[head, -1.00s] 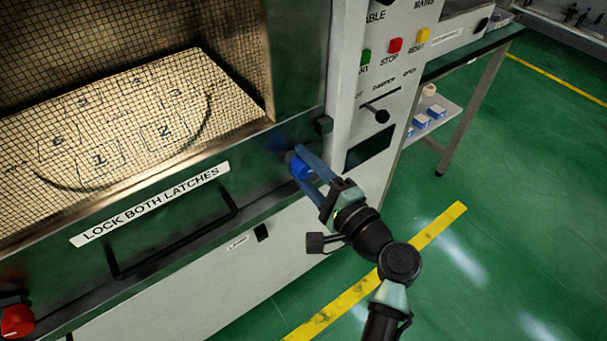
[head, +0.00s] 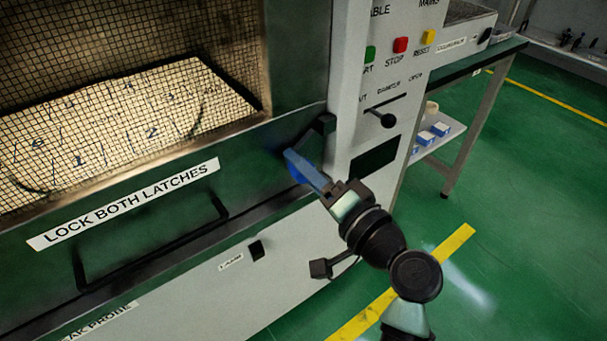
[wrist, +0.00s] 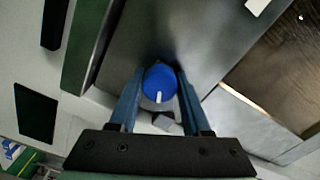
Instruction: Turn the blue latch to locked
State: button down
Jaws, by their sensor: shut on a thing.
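The blue latch (head: 294,173) is a round knob at the right end of the dark door front, mostly hidden behind my fingers in the head view. In the wrist view the blue latch (wrist: 158,80) shows whole, with a white mark on its face pointing down toward my gripper's palm. My gripper (head: 298,164) is shut on the latch, its blue-grey fingers one on each side of the knob. In the wrist view my gripper (wrist: 159,84) also has the knob between its fingertips.
A black block (head: 321,126) sits on the door's edge just above the latch. A black door handle (head: 150,250) lies to the left, under the "LOCK BOTH LATCHES" label (head: 125,203). The control panel with a damper lever (head: 388,120) stands at the right. Green floor is clear at the lower right.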

jog(key=shift+d+r, duration=0.15)
dwell(0.4)
jog(key=shift+c, duration=1.8)
grip_release()
jog(key=p+v, duration=0.1)
jog(key=v, duration=1.2)
jog(key=shift+w, duration=0.1)
